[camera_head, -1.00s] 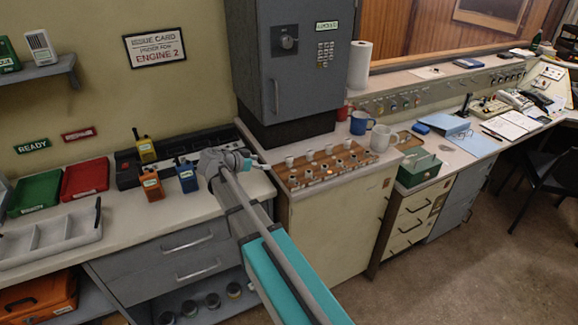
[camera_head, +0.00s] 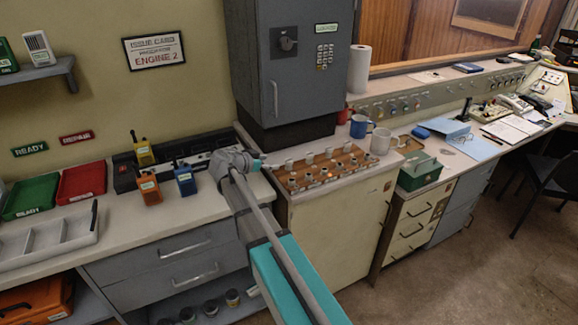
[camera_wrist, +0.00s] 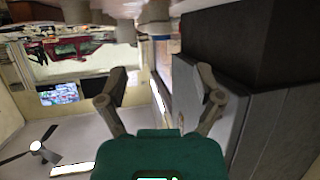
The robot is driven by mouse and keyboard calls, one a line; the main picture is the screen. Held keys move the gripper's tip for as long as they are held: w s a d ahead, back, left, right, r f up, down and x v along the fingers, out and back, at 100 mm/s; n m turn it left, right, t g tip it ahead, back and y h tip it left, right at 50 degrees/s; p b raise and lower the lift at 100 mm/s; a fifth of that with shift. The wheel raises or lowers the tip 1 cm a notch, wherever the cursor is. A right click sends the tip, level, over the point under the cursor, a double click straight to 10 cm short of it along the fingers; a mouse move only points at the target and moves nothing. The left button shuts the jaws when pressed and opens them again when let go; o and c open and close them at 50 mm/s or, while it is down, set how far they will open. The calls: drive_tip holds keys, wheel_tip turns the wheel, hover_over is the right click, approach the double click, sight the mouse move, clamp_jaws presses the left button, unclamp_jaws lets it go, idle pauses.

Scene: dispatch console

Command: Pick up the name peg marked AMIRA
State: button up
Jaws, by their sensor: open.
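Several small pale and metallic name pegs (camera_head: 316,172) stand in rows on a wooden peg board (camera_head: 334,174) in the head view. Their markings are too small to read, so I cannot tell which one is AMIRA. My gripper (camera_head: 263,164) is at the left edge of the board, close to the nearest pegs. In the wrist view my gripper (camera_wrist: 161,82) is open, with nothing between its fingers. That view looks upside down. Blurred grey peg shapes (camera_wrist: 125,28) hang in from its top edge, beyond the fingertips.
A grey key cabinet (camera_head: 292,75) stands behind the board and shows as a dark mass in the wrist view (camera_wrist: 225,45). Blue (camera_head: 359,127) and white mugs (camera_head: 379,141) and a green box (camera_head: 419,174) stand right of the board. Orange (camera_head: 149,188) and blue radios (camera_head: 185,181) stand left.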

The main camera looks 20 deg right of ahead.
sight(287, 161)
drive_tip(key=shift+b+x, duration=0.55)
drive_tip(key=shift+x, duration=1.5)
drive_tip(key=shift+b+x, duration=0.9)
drive_tip(key=shift+x, duration=1.7)
drive_tip(key=c, duration=0.9)
